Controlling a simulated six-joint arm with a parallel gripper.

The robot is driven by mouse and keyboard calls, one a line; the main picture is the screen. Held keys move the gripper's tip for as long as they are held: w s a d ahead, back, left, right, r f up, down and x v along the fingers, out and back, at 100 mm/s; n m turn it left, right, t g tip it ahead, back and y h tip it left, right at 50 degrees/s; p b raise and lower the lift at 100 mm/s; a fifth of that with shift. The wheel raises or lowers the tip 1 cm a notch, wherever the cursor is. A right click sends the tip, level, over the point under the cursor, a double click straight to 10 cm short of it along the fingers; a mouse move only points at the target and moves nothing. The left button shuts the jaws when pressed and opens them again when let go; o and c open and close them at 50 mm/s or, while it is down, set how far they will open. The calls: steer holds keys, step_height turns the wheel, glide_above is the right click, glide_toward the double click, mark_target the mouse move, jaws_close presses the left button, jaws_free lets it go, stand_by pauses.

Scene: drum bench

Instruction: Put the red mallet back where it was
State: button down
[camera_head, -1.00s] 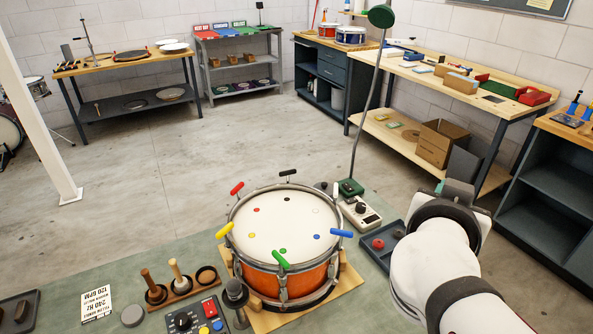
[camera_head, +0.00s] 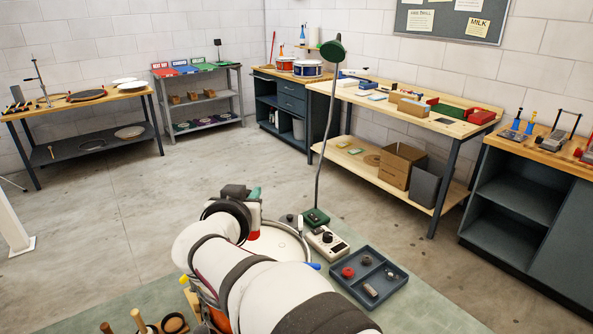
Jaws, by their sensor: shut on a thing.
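My gripper (camera_head: 240,192) is in front of the far side of the drum (camera_head: 275,245), its jaws largely hidden behind my own arm. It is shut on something. A red piece (camera_head: 253,239) shows just below a pale part under the gripper; it looks like part of the red mallet, but I cannot tell it surely from the drum's red key. A wooden rack at the lower left has a brown handle (camera_head: 106,328), a cream handle (camera_head: 138,319) and a dark ring (camera_head: 173,323) that looks empty. My arm covers most of the drum.
A dark tray (camera_head: 399,283) with a red knob (camera_head: 347,272) and small parts lies right of the drum. A pale box with a knob (camera_head: 327,243) and a green lamp base (camera_head: 316,217) stand behind. The tall lamp stem (camera_head: 322,130) rises there. Workbenches line the walls.

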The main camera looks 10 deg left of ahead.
steer(key=s+a+f+n+y, duration=0.15)
steer(key=a+f, duration=0.25)
steer(key=a, duration=0.5)
steer(key=s+a+f+n+y, duration=0.1)
steer(key=s+a+f+y, duration=0.2)
steer(key=a, duration=0.6)
steer(key=a+f+m+h, duration=0.1)
steer(key=f+h, duration=0.1)
steer(key=f, duration=0.8)
steer(key=s+a+f+m+h, duration=0.1)
steer(key=a+f+h, duration=0.1)
steer(key=f, duration=0.9)
steer(key=shift+s+a, duration=0.2)
steer(key=shift+a, duration=0.1)
steer(key=shift+f, duration=0.1)
steer(key=c, duration=0.8)
jaws_free()
steer(key=shift+o, duration=0.2)
